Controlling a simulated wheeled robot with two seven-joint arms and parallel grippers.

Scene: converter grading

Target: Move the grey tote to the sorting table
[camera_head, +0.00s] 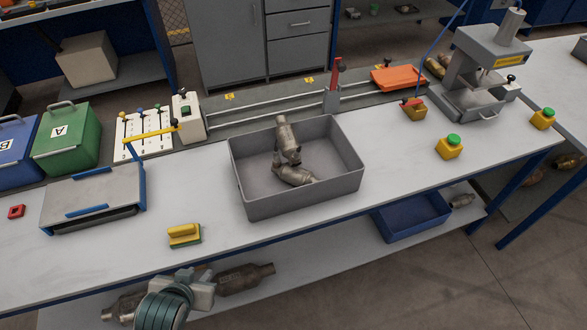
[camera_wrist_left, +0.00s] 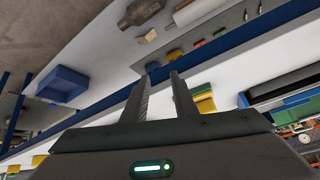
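The grey tote (camera_head: 250,205) stands upright on the white-topped bench (camera_head: 95,255) in the middle of the head view. Several brown-grey metal converters (camera_head: 287,135) lie in it, one leaning up near its back wall. My left gripper (camera_head: 195,278) is low at the bottom left of the head view, in front of the bench edge and apart from the tote. In the left wrist view its two fingers (camera_wrist_left: 160,90) stand apart with nothing between them. My right gripper is not in view. I cannot tell which surface is the sorting table.
A yellow-green block (camera_head: 184,235) and a grey blue-edged box (camera_head: 92,200) are left of the tote. Green (camera_head: 68,140) and blue (camera_head: 14,150) bins stand farther left. A press (camera_head: 482,75) and yellow button boxes (camera_head: 449,147) are right. A blue bin (camera_head: 412,217) sits on the lower shelf.

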